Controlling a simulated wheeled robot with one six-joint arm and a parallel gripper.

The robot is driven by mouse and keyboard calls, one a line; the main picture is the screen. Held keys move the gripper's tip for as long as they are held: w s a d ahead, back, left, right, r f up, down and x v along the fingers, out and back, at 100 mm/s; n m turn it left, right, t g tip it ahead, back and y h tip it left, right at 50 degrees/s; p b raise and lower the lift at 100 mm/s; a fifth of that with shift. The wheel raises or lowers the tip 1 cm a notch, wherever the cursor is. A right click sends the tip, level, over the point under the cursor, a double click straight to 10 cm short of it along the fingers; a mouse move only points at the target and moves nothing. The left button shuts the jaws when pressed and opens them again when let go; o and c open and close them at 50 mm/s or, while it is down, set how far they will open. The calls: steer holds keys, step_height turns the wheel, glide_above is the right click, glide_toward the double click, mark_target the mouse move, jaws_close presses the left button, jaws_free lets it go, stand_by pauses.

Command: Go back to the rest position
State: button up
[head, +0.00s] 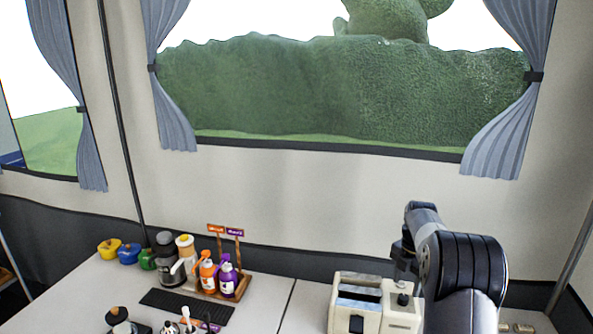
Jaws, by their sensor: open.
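My arm rises at the right of the head view and bends over at the top. My gripper (402,262) is the small dark end on the arm's left side, open and above the counter near the toaster. Its fingertips are small and partly hidden by my arm links. I see nothing held in it. The cream toaster (356,322) stands just below and to the left, with a cream box with a black knob (401,318) beside it.
The white counter (262,314) is clear left of the toaster. A wooden caddy (207,287) holds orange and purple bottles. Nearby are a dark grey jar (167,262), several coloured pots (128,254) and a black mat (185,306). The tent wall (330,200) rises behind.

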mark_target(404, 296)
step_height(404, 296, down, 5)
steer(key=shift+r, duration=0.1)
steer(key=shift+m, duration=0.3)
